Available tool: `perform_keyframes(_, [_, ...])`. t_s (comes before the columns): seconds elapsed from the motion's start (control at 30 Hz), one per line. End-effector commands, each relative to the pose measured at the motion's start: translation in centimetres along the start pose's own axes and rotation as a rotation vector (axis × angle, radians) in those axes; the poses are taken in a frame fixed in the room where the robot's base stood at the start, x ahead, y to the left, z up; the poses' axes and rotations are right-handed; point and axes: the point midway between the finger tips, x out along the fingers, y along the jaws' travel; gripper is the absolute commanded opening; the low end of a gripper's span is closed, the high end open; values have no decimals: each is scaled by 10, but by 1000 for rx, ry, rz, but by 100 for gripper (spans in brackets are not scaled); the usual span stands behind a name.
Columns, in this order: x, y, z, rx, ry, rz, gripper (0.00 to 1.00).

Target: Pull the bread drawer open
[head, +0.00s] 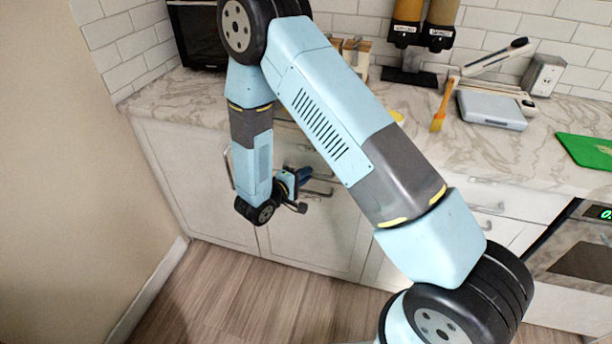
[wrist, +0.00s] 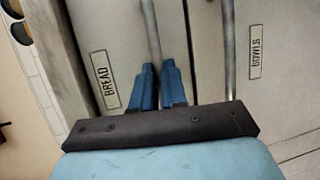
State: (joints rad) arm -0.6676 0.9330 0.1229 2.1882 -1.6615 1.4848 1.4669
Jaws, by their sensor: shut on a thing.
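The bread drawer (wrist: 96,22) shows in the wrist view as a pale front with a "BREAD" label (wrist: 104,80). Its long metal bar handle (wrist: 151,32) runs between the blue fingers of my gripper (wrist: 157,70). The fingers are shut on the handle. In the head view my gripper (head: 305,173) is at the cabinet fronts below the counter, with my arm hiding part of the drawers. How far the drawer stands out from the cabinet cannot be told.
A neighbouring front labelled "BOWLS" (wrist: 255,52) has its own bar handle (wrist: 229,45) close to my gripper. The marble counter (head: 160,100) carries a scale (head: 490,110) and a green board (head: 585,150). A wall (head: 60,170) stands at left. The wood floor (head: 235,305) in front is clear.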

Motion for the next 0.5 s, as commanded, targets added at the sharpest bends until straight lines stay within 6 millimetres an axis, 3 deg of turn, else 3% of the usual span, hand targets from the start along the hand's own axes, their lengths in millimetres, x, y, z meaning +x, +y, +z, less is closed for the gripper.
perform_keyframes(0.27, [-13, -6, 7, -9, -11, -5, 0])
perform_keyframes(0.5, [-56, -16, 23, -10, -9, -6, 0])
